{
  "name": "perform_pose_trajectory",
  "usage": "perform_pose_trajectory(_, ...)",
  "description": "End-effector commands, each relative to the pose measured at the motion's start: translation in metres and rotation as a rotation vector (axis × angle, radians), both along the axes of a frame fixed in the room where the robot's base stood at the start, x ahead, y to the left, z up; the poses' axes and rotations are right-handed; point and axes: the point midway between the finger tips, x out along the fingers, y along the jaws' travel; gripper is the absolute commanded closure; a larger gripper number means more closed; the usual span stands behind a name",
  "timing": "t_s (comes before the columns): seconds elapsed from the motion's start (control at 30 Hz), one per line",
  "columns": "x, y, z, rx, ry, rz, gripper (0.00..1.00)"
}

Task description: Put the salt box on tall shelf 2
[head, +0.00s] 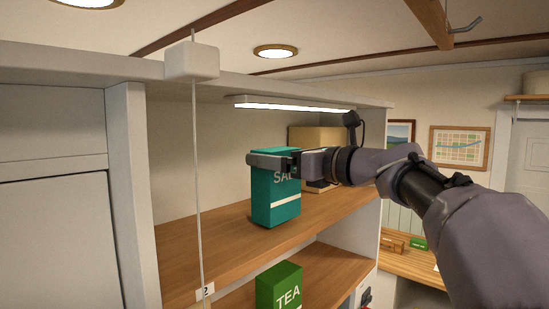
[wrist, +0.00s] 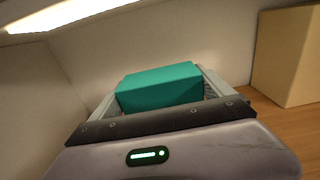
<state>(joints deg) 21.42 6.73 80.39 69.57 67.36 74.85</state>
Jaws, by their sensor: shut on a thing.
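The teal salt box (head: 275,205) is upright over the upper wooden shelf board (head: 215,240), inside the white shelf unit. A small tag (head: 205,291) reading 2 is at this board's front edge. My gripper (head: 274,161) reaches in from the right and is shut on the salt box near its top. In the wrist view, the teal top of the salt box (wrist: 160,86) sits between the two fingers of my gripper (wrist: 160,92). The box's base is at or just above the board; I cannot tell if it touches.
A tan box (head: 318,139) stands behind and right of the salt box; it also shows in the wrist view (wrist: 288,55). A green tea box (head: 279,287) is on the board below. A thin cord (head: 197,190) hangs at the front. A lit lamp (head: 290,105) is overhead.

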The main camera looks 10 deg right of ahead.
Motion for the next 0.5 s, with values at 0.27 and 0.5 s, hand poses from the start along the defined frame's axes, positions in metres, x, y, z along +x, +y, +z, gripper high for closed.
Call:
perform_pose_trajectory(0.27,-0.0002,0.0001,-0.0023,0.001,-0.001,0.0,0.82)
perform_pose_trajectory(0.5,-0.0001,0.0001,-0.0073,0.001,-0.001,0.0,0.82)
